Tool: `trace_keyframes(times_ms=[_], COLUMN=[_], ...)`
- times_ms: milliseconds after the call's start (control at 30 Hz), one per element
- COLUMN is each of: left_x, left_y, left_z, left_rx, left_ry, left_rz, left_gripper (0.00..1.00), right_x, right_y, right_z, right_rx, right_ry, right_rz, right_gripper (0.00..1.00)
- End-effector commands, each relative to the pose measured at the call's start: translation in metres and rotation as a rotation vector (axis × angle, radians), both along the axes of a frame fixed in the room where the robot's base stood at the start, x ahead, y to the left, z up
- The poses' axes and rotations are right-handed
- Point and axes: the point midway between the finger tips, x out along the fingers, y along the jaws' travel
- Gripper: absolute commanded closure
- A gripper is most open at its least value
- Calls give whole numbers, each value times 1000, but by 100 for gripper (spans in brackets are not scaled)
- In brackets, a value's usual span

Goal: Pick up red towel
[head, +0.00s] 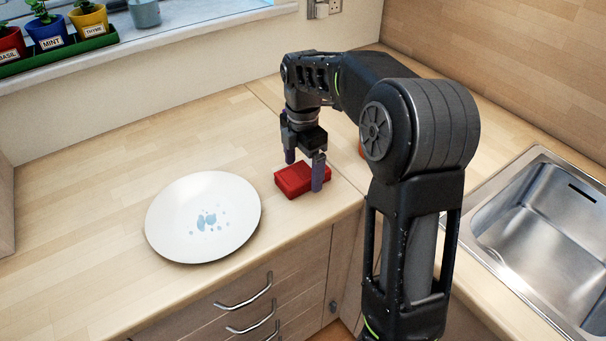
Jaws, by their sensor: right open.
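A red folded towel (294,181) lies on the wooden worktop near the inner corner, right of a white plate. My right gripper (304,172) points down over the towel. Its jaws are open, with one finger behind the towel and the other in front of its right part, hiding a little of it. I cannot tell whether the fingers touch the towel. My left gripper is not in view.
The white plate (172,222) with blue spots sits close left of the towel. A steel sink (545,225) is at the right. Potted herbs (50,36) stand on the windowsill. A reddish object (361,149) is mostly hidden behind my right arm. The left worktop is clear.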

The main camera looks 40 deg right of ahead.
Motion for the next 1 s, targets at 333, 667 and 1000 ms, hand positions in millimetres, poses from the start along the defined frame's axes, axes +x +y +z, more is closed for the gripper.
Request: trace_keyframes(times_ms=[333, 667, 1000], left_x=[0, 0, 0], left_y=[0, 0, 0], left_z=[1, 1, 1], left_rx=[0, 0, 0], left_ry=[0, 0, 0], left_rz=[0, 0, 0], left_gripper=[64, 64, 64], right_x=[0, 0, 0], right_y=[0, 0, 0], right_z=[-14, -14, -14], right_rx=[1, 0, 0], right_ry=[-2, -2, -2], right_rz=[0, 0, 0], right_gripper=[11, 11, 33])
